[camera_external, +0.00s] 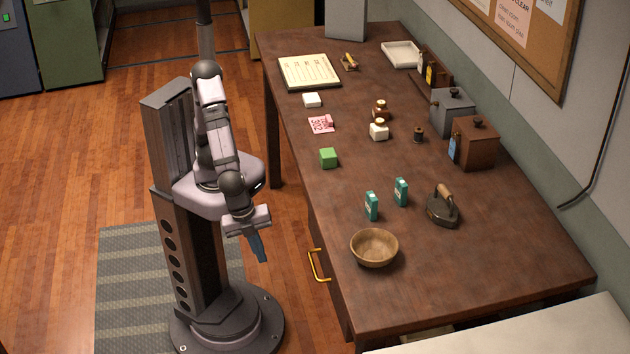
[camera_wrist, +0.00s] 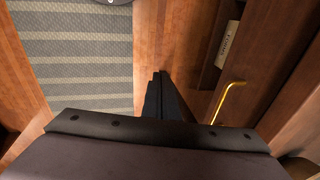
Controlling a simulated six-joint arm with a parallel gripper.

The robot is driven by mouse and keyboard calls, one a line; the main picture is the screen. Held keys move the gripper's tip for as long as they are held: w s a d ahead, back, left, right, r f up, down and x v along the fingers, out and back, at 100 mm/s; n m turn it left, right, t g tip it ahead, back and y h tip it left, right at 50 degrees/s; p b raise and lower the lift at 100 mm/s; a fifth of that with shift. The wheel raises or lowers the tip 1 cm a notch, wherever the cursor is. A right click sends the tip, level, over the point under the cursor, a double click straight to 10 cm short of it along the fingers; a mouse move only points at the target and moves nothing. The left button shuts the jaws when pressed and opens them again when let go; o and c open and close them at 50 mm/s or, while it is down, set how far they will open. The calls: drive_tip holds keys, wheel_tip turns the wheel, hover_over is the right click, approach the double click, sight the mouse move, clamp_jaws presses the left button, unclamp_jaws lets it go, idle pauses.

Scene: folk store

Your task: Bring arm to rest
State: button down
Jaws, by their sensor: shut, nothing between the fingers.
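My gripper (camera_external: 261,257) hangs off the left side of the table, pointing down beside the drawer front. It is shut and empty. In the wrist view my gripper (camera_wrist: 159,76) shows its dark fingers together above the floor, between the striped mat and the drawer side. My arm is folded downward close to its column and touches nothing that I can see.
The wooden table (camera_external: 470,275) stands right of me, with a brass drawer handle (camera_external: 317,266) near my gripper. A wooden bowl (camera_external: 374,247), teal boxes (camera_external: 371,206), a flat iron (camera_external: 443,207) and a green cube (camera_external: 328,158) stand on it. A striped mat (camera_external: 125,290) lies on the floor.

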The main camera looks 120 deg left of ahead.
drive_tip(key=s+a+f+n+g+h, duration=0.1)
drive_tip(key=s+a+f+n+g, duration=0.2)
drive_tip(key=s+a+n, duration=0.35)
drive_tip(key=a+r+n, duration=0.2)
drive_tip(key=a+n, duration=0.1)
drive_tip(key=a, duration=0.6)
wheel_tip(320, 180, up, 17)
drive_tip(key=p, duration=1.7)
